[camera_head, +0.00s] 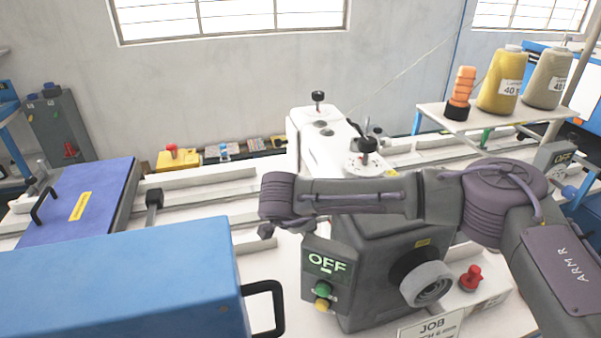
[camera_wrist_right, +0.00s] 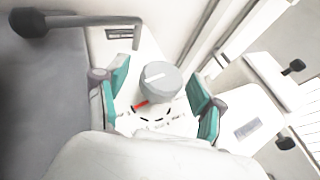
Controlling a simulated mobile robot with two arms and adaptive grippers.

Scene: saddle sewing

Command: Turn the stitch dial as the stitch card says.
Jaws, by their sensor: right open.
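The stitch dial (camera_wrist_right: 158,84) shows in the right wrist view as a round grey knob with a white line on its top. A red mark and a black arc of scale lie beside it on a white face; the scale print is too small to read. My right gripper (camera_wrist_right: 161,96) is open, its teal fingers on either side of the knob in the picture, with gaps visible. I cannot identify this dial in the head view, where my right arm covers part of the machine. The job card (camera_head: 431,329) is cut off at the bottom, reading "JOB" and "6 mm".
A control box (camera_head: 327,272) reads "OFF" above green and yellow buttons. A grey handwheel (camera_head: 428,285) and a red button (camera_head: 470,278) are near the card. A blue case (camera_head: 120,285) fills the lower left. Thread cones (camera_head: 500,80) stand on a shelf at right.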

